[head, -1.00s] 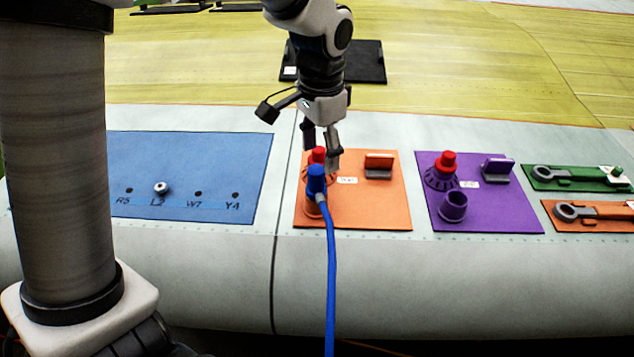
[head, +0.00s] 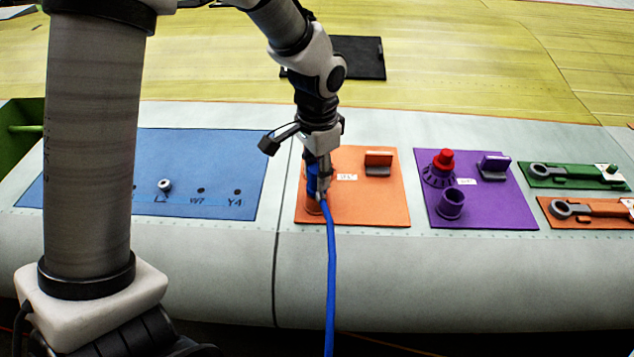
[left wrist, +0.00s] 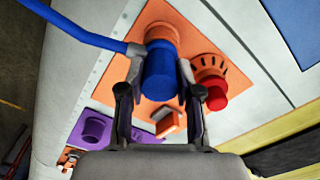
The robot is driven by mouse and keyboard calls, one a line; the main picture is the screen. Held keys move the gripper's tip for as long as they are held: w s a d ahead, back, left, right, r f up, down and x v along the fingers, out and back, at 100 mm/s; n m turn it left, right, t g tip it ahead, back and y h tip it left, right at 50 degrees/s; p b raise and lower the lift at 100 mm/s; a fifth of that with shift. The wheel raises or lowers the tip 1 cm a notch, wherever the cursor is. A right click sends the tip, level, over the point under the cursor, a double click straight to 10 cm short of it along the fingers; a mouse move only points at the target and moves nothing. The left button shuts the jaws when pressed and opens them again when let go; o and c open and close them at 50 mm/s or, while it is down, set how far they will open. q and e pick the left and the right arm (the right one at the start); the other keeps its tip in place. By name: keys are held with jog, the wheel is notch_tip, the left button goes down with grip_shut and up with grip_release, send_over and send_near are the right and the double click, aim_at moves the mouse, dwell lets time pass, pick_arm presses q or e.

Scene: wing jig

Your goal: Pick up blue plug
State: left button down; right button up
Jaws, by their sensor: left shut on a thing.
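The blue plug (left wrist: 160,78) sits in or on an orange round socket (left wrist: 162,32) on the orange panel (head: 375,205), with its blue cable (head: 331,270) hanging down over the front edge. My left gripper (head: 318,187) has come down over the plug and is shut on it, one finger on each side in the left wrist view (left wrist: 159,85). In the head view the fingers partly hide the plug (head: 311,180). Whether the plug is fully seated in the socket cannot be told. My right gripper is not in view.
A red-capped orange fixture (left wrist: 213,85) stands close beside the plug. An orange block (head: 378,160) is on the same panel. To the right are a purple panel (head: 500,212) with a red-capped fixture and tool holders. A blue panel (head: 200,150) lies to the left.

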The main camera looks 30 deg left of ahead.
pick_arm(q)
jog(key=shift+w+r+b, duration=0.1)
jog(key=shift+r+b, duration=0.2)
jog(key=shift+r, duration=0.05)
notch_tip(320, 180, up, 2)
jog(key=shift+r+b, duration=0.1)
jog(key=shift+b, duration=0.35)
jog(key=s+d+r+p, duration=0.2)
jog(key=s+d+p, duration=0.1)
jog(key=s, duration=0.4)
jog(key=s+d+r+p, duration=0.3)
jog(key=s+d+p, duration=0.1)
jog(key=s+d, duration=0.1)
jog(key=shift+s+d, duration=0.15)
jog(key=shift+s, duration=0.75)
